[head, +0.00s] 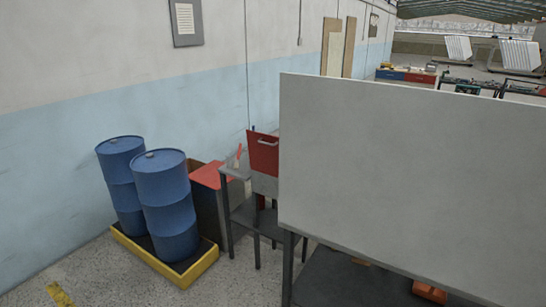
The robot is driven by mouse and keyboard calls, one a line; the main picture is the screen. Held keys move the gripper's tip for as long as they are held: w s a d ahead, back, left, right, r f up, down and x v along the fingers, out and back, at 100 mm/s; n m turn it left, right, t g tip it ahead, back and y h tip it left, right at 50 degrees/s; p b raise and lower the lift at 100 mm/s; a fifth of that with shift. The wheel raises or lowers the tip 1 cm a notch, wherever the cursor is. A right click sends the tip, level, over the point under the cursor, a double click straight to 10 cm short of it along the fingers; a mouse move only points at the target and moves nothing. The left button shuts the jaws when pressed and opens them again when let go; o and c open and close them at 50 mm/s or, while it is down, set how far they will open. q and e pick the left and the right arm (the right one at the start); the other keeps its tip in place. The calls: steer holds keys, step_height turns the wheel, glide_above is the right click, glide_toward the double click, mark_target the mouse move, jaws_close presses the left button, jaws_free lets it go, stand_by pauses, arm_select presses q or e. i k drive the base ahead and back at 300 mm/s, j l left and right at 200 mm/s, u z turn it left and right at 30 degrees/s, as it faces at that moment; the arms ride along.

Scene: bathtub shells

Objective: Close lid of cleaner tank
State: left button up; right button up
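A tank-like box (264,184) with a grey front stands on a dark-legged stand, left of the picture's middle. A red panel (263,152) with a pale slot or handle stands up at its top and looks like a raised lid. I cannot tell for sure that this is the cleaner tank. Its right side is hidden behind a large grey panel. Neither of my grippers shows in the head view.
The large grey panel (415,180) on dark legs fills the right foreground. Two blue drums (166,205) stand in a yellow-edged tray (205,262) by the wall. A red-topped cabinet (208,175) stands beside them. Grey speckled floor is clear at the front left.

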mark_target(264, 149)
steer(key=j+z, duration=0.4)
steer(key=i+j+z, duration=0.25)
steer(key=i+z, duration=0.2)
steer(key=i+j+z, duration=0.25)
steer(key=j+z, duration=0.2)
steer(key=i+j, duration=0.2)
steer(key=i+j+z, duration=0.15)
steer(key=j, duration=0.25)
steer(key=i+j, duration=0.15)
steer(key=j, duration=0.2)
